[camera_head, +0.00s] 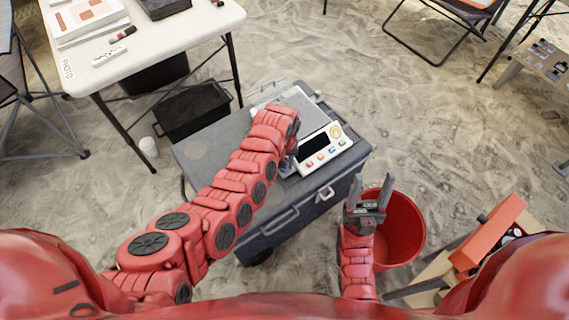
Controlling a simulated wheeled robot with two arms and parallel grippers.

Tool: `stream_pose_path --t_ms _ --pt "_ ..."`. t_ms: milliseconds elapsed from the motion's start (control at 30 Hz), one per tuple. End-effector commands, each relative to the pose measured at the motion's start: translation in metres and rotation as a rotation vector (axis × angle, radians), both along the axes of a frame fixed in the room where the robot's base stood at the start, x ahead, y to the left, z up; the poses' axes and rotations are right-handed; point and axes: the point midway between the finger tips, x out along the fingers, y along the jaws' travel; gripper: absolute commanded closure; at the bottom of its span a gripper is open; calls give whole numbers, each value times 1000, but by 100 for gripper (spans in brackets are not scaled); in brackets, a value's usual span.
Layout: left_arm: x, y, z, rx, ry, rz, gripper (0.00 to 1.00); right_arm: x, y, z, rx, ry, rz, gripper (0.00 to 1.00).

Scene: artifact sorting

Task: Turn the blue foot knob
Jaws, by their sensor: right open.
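A white scale (325,149) with a dark display and coloured buttons sits on a grey cooler-like case. A small blue part (286,170), likely the blue foot knob, shows at the scale's near left corner, partly covered by my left arm. My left gripper (290,158) is at this corner, close to the blue part. Its fingers are mostly hidden behind my wrist, so I cannot tell whether it touches the knob. My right gripper (371,188) is open and empty, pointing up in front of a red bucket, away from the scale.
The grey case (215,150) has free lid space left of the scale. The red bucket (404,232) stands at its right. A white table (180,22) with papers is at the upper left, with a black crate (193,110) beneath. An orange box (488,235) is at the lower right.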

Motion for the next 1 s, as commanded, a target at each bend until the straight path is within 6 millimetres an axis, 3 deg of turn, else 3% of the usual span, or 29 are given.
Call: stream_pose_path --t_ms 500,1000 --pt "1 1 0 -1 -5 343 100 0 0 -22 0 0 0 43" --pt "1 0 1 -1 -3 410 100 0 0 -24 0 0 0 43"
